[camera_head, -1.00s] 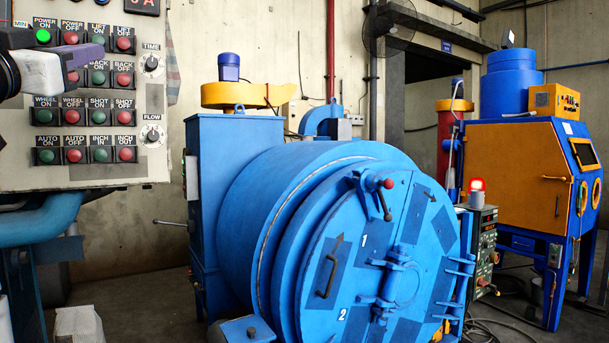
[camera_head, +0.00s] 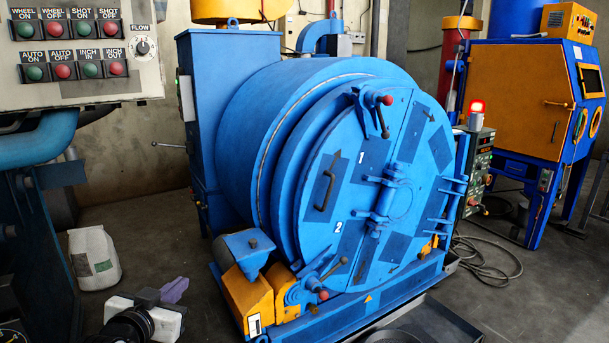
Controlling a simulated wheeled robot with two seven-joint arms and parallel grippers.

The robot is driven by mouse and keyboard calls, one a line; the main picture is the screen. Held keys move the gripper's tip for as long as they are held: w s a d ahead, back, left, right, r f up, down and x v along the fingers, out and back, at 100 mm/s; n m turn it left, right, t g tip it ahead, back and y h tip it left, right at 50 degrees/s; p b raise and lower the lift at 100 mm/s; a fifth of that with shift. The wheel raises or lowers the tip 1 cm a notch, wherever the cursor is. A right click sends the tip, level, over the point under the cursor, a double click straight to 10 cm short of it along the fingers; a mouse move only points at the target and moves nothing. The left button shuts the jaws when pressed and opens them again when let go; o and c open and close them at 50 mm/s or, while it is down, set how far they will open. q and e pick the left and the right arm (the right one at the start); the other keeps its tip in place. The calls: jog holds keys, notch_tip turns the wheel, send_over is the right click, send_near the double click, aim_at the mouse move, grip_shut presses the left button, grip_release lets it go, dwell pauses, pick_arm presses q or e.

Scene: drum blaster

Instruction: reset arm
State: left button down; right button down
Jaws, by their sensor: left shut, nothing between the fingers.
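My left gripper (camera_head: 175,290) is low in the bottom left of the head view, its purple fingers shut with nothing between them. It is in front of the blue drum blaster's base and apart from the control panel (camera_head: 80,88). The large blue drum blaster (camera_head: 290,150) fills the middle, its round front door (camera_head: 345,225) closed. My right gripper is not in view.
A white sack (camera_head: 95,258) stands on the floor at the left, behind my gripper. A yellow-and-blue cabinet (camera_head: 515,100) stands at the back right, with a red-lit control box (camera_head: 478,170) beside the drum. Cables lie on the floor at right.

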pick_arm(q)
jog(key=s+d+f+g, duration=0.1)
jog(key=s+d+f, duration=0.1)
jog(key=s+f, duration=0.55)
jog(key=s+d+f+g, duration=0.2)
jog(key=s+f, duration=0.3)
jog(key=f, duration=0.5)
jog(key=s+d+f+g, duration=0.1)
jog(key=s+f, duration=0.3)
jog(key=s, duration=0.3)
jog(key=s+d+f+g+h, duration=0.1)
jog(key=s+d+f, duration=0.1)
jog(key=s+f, duration=0.2)
jog(key=s+d+f+g, duration=0.1)
jog(key=s+d+f, duration=0.1)
jog(key=s, duration=0.8)
jog(key=shift+d+f+n+h, duration=0.2)
jog(key=shift+f+n+h, duration=0.1)
jog(key=shift+f, duration=0.6)
